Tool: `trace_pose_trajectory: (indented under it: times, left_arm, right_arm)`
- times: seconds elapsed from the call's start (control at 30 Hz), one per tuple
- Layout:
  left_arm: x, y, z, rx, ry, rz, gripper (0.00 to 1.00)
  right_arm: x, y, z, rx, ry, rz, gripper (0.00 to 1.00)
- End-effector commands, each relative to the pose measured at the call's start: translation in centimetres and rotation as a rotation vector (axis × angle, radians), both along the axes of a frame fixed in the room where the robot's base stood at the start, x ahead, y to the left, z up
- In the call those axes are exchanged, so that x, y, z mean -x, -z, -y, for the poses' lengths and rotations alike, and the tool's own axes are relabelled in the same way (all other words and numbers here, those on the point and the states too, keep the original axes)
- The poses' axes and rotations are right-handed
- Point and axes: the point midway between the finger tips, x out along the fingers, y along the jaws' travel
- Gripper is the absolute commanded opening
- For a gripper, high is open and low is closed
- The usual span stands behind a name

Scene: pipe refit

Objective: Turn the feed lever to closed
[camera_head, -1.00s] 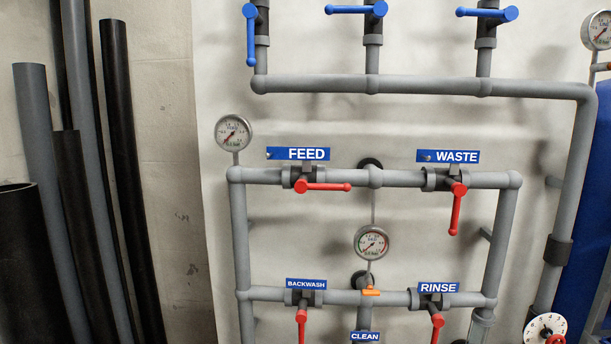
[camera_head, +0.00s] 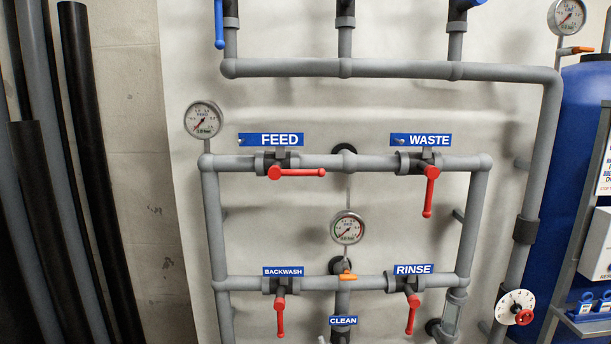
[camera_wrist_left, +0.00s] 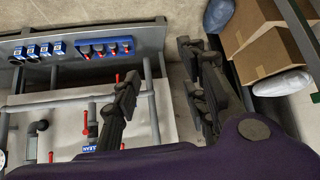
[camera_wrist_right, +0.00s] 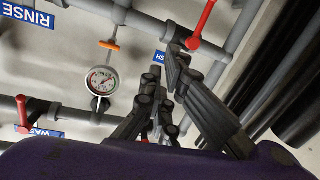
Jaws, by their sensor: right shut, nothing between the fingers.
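The red feed lever (camera_head: 297,172) is on the upper grey pipe, below the blue FEED sign (camera_head: 279,140). It lies along the pipe, its handle pointing right. Neither gripper is in the head view. My right gripper (camera_wrist_right: 162,70) is shut and empty in the right wrist view, in front of the panel, with the RINSE sign (camera_wrist_right: 28,14) and the red waste lever (camera_wrist_right: 22,112) to its left.
The red waste lever (camera_head: 430,190), backwash lever (camera_head: 280,315) and rinse lever (camera_head: 412,313) hang down. A gauge (camera_head: 348,228) sits mid-panel. Loose pipes (camera_head: 95,160) stand left; a blue tank (camera_head: 570,160) stands right. Boxes (camera_wrist_left: 275,58) lie beyond my left gripper.

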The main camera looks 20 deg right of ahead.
Motion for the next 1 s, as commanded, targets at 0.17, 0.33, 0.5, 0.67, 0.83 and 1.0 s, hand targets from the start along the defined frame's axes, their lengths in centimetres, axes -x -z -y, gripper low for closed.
trace_pose_trajectory:
  times: [0.17, 0.33, 0.5, 0.67, 0.83, 1.0]
  left_arm:
    - [0.0, 0.4, -0.2, -0.004, 0.002, -0.001, 0.4]
    - [0.1, 0.6, -0.4, -0.008, 0.003, -0.003, 0.4]
    - [0.1, 0.5, -0.6, -0.011, 0.002, -0.001, 0.4]
    - [0.2, 0.4, -0.6, -0.012, 0.001, 0.0, 0.4]
    - [0.3, 0.5, -0.6, -0.012, 0.0, -0.002, 0.4]
    - [0.4, 0.5, -0.6, -0.011, -0.001, -0.003, 0.4]
  right_arm:
    - [-7.9, -17.0, -1.1, 0.005, 0.05, 0.312, 0.0]
    - [-10.1, -29.6, -1.7, -0.009, 0.095, 0.525, 0.0]
    - [-10.2, -36.1, -2.0, -0.023, 0.12, 0.635, 0.0]
    - [-10.0, -37.7, -2.0, -0.027, 0.127, 0.662, 0.0]
    - [-10.0, -37.7, -2.0, -0.027, 0.127, 0.662, 0.0]
    - [-10.2, -37.9, -2.0, -0.026, 0.126, 0.663, 0.0]
